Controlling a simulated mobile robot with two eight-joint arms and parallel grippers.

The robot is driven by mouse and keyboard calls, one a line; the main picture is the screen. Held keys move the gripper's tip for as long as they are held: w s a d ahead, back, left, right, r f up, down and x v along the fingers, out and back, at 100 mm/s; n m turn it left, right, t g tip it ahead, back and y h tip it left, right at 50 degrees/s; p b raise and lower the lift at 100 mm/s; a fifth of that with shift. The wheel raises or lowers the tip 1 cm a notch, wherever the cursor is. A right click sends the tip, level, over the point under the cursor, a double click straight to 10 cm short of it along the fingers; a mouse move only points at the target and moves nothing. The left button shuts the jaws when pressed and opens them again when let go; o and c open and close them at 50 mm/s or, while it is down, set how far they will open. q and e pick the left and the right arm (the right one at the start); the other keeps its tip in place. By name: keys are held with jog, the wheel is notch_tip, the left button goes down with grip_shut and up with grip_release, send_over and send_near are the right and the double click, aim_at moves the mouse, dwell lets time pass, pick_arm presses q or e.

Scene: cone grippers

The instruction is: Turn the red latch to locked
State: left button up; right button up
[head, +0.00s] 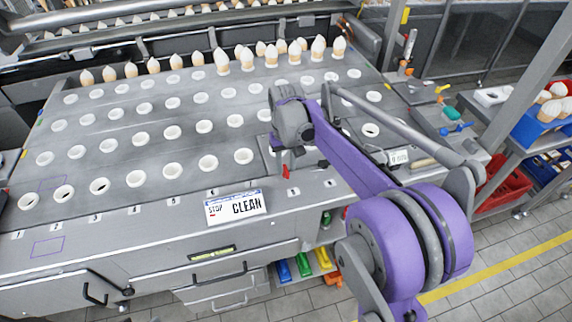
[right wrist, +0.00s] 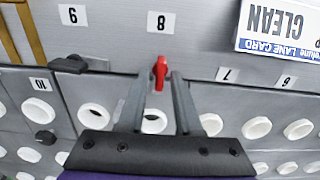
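The small red latch (head: 285,171) is on the front edge of the grey bench, close to the label 8. In the right wrist view, the red latch (right wrist: 160,72) stands narrow and upright below the label 8. My right gripper (head: 283,158) reaches down over it in the head view, partly covering it. In the right wrist view, my right gripper (right wrist: 159,78) is open, with one finger on each side of the latch and gaps visible. My left gripper is in neither view.
White-rimmed holes (head: 208,162) cover the bench top. Several cones (head: 221,62) stand in its back row. A shelf with red and blue bins (head: 500,187) stands at right.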

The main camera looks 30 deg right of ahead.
aim_at(286, 169)
jog(key=shift+o, duration=0.4)
notch_tip(286, 169, up, 11)
jog(key=shift+p, duration=0.35)
jog(key=shift+f, duration=0.15)
